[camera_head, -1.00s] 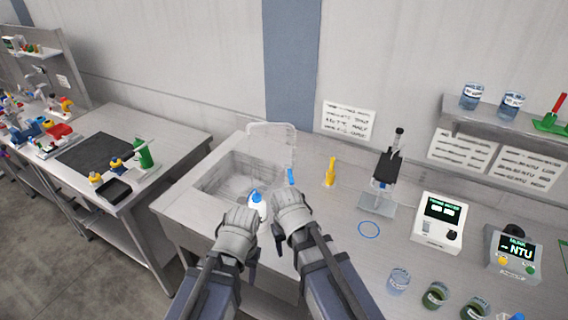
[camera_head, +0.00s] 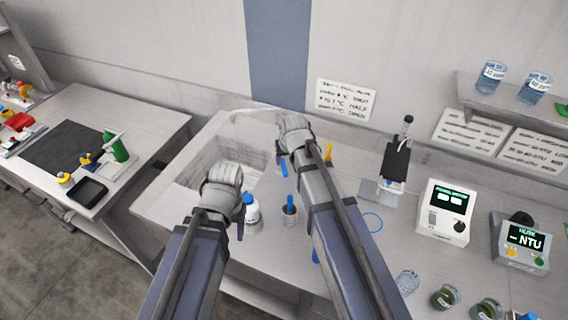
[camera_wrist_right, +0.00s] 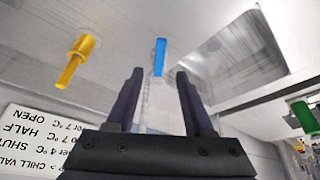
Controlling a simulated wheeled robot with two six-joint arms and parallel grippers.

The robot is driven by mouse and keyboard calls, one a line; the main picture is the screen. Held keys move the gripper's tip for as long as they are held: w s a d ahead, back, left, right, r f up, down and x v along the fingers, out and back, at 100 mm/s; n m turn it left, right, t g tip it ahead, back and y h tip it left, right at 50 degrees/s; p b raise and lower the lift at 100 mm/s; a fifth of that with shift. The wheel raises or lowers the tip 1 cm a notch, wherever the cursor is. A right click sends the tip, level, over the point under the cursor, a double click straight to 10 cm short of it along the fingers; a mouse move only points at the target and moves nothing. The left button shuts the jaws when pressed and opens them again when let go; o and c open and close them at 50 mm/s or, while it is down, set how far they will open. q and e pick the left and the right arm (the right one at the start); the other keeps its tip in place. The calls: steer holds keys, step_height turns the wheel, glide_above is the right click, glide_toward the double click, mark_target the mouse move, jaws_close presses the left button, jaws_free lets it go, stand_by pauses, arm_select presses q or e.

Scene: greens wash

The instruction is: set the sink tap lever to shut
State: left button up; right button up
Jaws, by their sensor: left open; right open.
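A short blue lever (camera_head: 283,168), apparently the sink tap lever, stands on the counter at the right edge of the sink (camera_head: 180,172). In the right wrist view the blue lever (camera_wrist_right: 160,57) lies just beyond the gap between my fingers, apparently untouched. My right gripper (camera_wrist_right: 158,75) is open and empty; in the head view its hand is above and behind the lever and partly hides that area. A yellow lever (camera_wrist_right: 76,60) is to the left in the wrist view. My left gripper (camera_head: 236,212) is over the sink's front edge, its fingers mostly hidden.
A white bottle with a blue cap (camera_head: 252,216) and a dark cup with a blue handle (camera_head: 289,212) stand near my arms. A stand (camera_head: 392,170), meters (camera_head: 446,212) and sample cups (camera_head: 445,297) are to the right. A wall sign (camera_head: 345,99) hangs behind.

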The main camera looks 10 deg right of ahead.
mark_target(284, 169)
arm_select(q)
steer(key=shift+f+b, duration=3.55)
steer(key=shift+f, duration=0.1)
arm_select(e)
steer(key=shift+x, duration=3.95)
steer(key=shift+s+r, duration=0.1)
jaws_close()
